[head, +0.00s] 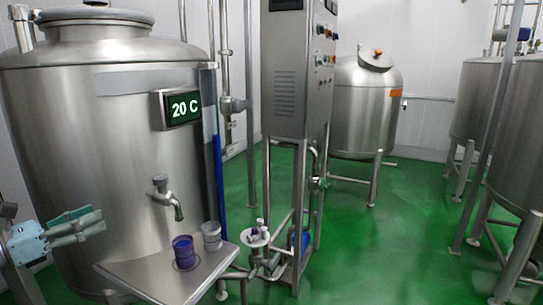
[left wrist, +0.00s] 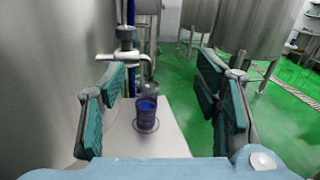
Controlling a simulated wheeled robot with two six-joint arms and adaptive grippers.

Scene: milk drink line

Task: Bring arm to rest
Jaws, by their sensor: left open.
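My left gripper (head: 78,226) is at the left of the head view, beside the big steel tank (head: 105,130). In the left wrist view its two teal-padded fingers (left wrist: 165,108) are spread wide with nothing between them. Ahead of it, apart from the fingers, a dark blue-purple cup (head: 184,252) stands upright on a small steel shelf (head: 140,268). The cup also shows in the left wrist view (left wrist: 147,112). My right gripper is in neither view.
A tap (head: 167,197) juts from the tank above the shelf. A grey metal cup (head: 211,236) stands behind the purple cup. A steel control cabinet (head: 290,90) stands right of the tank. Green floor (head: 400,230) lies open at the right. A display (head: 182,108) reads 20 C.

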